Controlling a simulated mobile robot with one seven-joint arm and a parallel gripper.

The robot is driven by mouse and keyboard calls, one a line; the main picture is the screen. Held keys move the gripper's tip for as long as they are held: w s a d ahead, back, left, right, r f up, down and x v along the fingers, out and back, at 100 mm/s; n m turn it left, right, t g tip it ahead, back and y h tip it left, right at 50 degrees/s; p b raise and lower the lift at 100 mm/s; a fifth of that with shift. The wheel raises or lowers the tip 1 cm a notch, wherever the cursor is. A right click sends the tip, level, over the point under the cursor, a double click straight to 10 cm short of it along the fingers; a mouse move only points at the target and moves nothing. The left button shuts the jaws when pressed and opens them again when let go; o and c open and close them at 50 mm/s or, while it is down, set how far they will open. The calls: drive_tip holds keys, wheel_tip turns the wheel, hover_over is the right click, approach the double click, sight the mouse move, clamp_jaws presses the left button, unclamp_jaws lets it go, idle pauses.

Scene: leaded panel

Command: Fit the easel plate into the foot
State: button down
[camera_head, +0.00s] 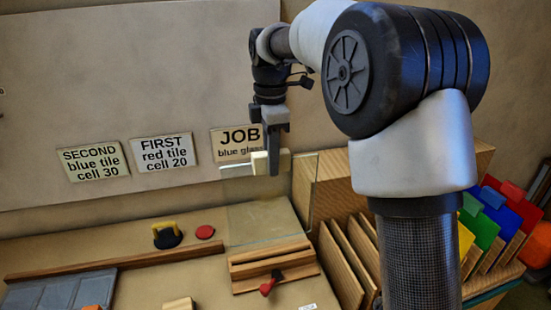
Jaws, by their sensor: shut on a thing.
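The easel plate (250,222) looks like a clear, see-through pane with a cream grip block (260,163) at its top edge. My gripper (272,168) is shut on that block and holds the pane roughly upright. The foot (245,271) is a low wooden block with a lengthwise groove and a red-and-black knob (268,287) at its front. The pane hangs above and behind the foot in the picture. Its lower edge is faint, and I cannot tell whether it touches the foot or sits in the groove.
A wooden rack (345,262) stands right of the foot, with coloured sheets (480,228) farther right. A wooden strip (120,263) crosses the left table. A yellow-handled black tool (167,235) and red disc (205,232) lie behind it. A grey tray (60,292) is front left.

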sight(272, 199)
drive_tip(key=shift+f+b, duration=0.5)
drive_tip(key=shift+f, duration=1)
drive_tip(key=shift+f+b, duration=1.3)
drive_tip(key=shift+f, duration=0.1)
drive_tip(key=shift+f+b, duration=1.4)
drive_tip(key=shift+f, duration=1.75)
idle(0.5)
drive_tip(key=c, duration=1.4)
unclamp_jaws()
drive_tip(key=shift+c, duration=0.2)
drive_tip(key=shift+s+f, duration=0.1)
